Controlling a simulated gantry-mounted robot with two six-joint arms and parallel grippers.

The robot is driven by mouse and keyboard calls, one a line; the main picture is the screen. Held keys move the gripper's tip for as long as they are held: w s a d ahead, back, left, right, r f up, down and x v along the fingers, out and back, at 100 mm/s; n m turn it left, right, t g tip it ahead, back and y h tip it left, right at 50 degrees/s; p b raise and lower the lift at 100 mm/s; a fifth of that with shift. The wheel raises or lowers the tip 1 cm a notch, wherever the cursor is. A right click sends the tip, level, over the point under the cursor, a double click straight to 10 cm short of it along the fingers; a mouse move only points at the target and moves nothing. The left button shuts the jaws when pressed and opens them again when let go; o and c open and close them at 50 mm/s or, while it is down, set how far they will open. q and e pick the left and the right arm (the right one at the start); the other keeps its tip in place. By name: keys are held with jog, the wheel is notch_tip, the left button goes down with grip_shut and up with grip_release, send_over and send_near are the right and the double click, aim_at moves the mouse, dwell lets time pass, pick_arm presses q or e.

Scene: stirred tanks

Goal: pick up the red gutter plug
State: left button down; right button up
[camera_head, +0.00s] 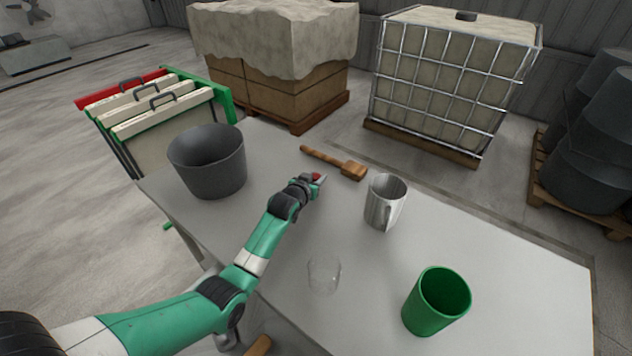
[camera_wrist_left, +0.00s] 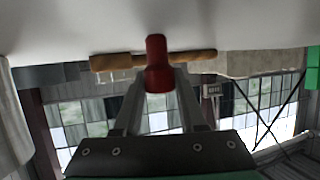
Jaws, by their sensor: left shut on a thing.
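The red gutter plug (camera_wrist_left: 157,64) is held between the fingertips of my left gripper (camera_wrist_left: 157,88) in the left wrist view. In the head view a small red part of the plug (camera_head: 316,177) shows at the tip of my left gripper (camera_head: 312,184), over the table's middle. The gripper hides most of the plug there. I cannot tell whether the plug touches the table. My right gripper is not in view.
A wooden mallet (camera_head: 335,162) lies just behind the gripper. A grey bucket (camera_head: 208,165) stands left, a metal mug (camera_head: 384,203) right, a clear glass (camera_head: 323,275) in front. A green cup (camera_head: 436,302) stands front right on the grey table (camera_head: 500,262).

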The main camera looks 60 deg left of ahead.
aim_at(316, 175)
pick_arm(q)
jog(key=shift+r+p, duration=0.3)
jog(key=shift+r, duration=0.15)
notch_tip(316, 175, up, 3)
jog(key=shift+f+p, duration=0.1)
jog(key=shift+p, duration=0.75)
jog(key=s+d+r+p, duration=0.8)
jog(key=d+r+p, duration=0.1)
jog(key=d+p, duration=0.1)
jog(key=shift+d+r, duration=0.15)
jog(key=shift+d, duration=0.6)
